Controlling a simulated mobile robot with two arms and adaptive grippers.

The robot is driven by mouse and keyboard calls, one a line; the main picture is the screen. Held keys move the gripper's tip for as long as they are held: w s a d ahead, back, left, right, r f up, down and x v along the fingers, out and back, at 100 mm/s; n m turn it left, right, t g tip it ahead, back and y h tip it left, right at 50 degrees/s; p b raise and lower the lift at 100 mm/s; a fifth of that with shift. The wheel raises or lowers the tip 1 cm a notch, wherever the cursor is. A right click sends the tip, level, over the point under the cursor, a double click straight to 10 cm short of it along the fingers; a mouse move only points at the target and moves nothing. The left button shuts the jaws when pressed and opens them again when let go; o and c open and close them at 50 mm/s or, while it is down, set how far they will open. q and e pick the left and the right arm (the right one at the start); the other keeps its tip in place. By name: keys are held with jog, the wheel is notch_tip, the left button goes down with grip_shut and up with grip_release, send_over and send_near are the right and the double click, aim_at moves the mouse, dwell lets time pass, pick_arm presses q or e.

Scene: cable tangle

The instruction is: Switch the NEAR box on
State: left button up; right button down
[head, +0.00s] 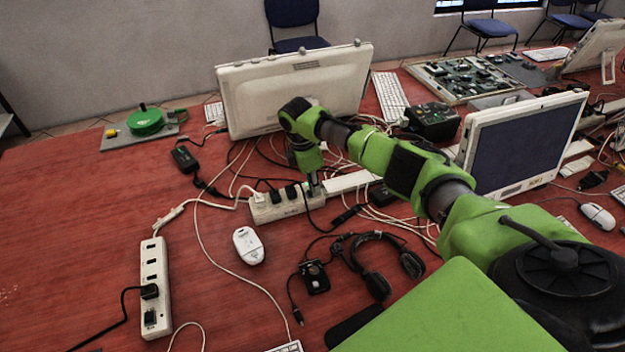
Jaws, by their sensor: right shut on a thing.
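One white power box (155,262) lies at the front left, lengthwise to the view. It has a row of dark sockets, a black plug (149,291) and a dark switch (150,318) at its near end. I cannot tell the switch's position. A second white power box (265,212) lies farther back in the middle, with several plugs in it. My right gripper (314,188) points down at this box's right end, shut on what looks like a plug there, mostly hidden by the fingers. My left gripper is not in view.
White and black cables tangle behind and right of the middle box. A white mouse (248,245), a headset (375,265) and a small black device (314,277) lie in front. Monitors (295,92) stand behind and at right. The red table (70,220) is clear at left.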

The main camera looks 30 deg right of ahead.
jog(key=shift+d+y, duration=0.1)
jog(key=shift+y, duration=0.5)
jog(key=c, duration=2)
grip_release()
jog(key=r, duration=1.2)
jog(key=shift+a, duration=0.35)
jog(key=shift+f, duration=0.15)
